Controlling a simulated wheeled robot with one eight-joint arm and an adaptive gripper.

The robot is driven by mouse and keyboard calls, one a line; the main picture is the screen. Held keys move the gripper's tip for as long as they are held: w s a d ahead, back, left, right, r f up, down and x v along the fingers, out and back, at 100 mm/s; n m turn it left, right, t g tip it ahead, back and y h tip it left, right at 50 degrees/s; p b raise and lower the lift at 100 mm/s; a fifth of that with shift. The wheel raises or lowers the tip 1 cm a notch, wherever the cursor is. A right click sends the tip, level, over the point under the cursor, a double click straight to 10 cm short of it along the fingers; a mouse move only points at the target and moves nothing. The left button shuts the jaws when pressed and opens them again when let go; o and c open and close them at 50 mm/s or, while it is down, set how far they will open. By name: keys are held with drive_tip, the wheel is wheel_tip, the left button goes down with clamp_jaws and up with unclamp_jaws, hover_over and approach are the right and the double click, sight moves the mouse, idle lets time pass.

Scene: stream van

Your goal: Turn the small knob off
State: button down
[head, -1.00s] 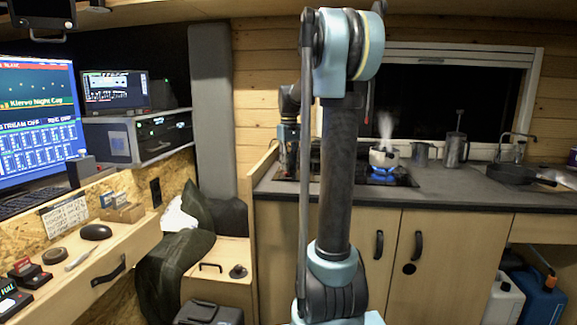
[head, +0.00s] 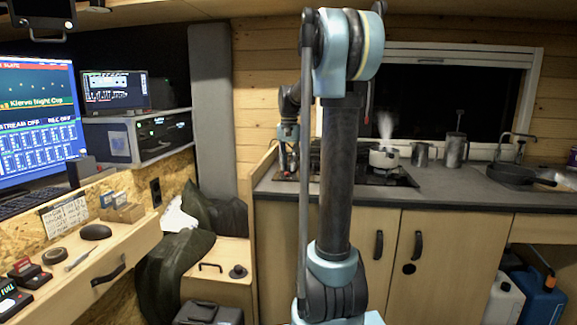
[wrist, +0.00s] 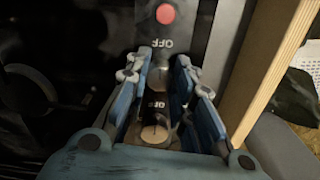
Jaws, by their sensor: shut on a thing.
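In the wrist view a small greyish knob (wrist: 157,76) is between my fingertips on a dark control panel. My gripper (wrist: 160,62) has its blue fingers on either side of it and is shut on it. A pale round knob (wrist: 153,134) with a dark line lies lower, between the fingers, apart from the tips. An "OFF" mark stands between the two knobs. The fingers hide part of the small knob. In the head view my gripper (head: 288,165) is at the left end of the stove (head: 375,178); the knobs are too small to make out there.
A steaming pot (head: 384,157) stands on the stove, with no flame visible under it. A red button (wrist: 165,14) is on the panel beyond my fingertips. A wooden edge (wrist: 270,70) runs close to the right of my gripper. A pan (head: 512,173) is on the counter.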

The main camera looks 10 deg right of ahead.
drive_tip(key=shift+w+m, duration=0.2)
drive_tip(key=shift+m, duration=0.4)
drive_tip(key=c, duration=1.4)
unclamp_jaws()
drive_tip(key=shift+s, duration=0.1)
drive_tip(key=shift+o, duration=0.2)
drive_tip(key=shift+r, duration=0.1)
wheel_tip(320, 180, up, 12)
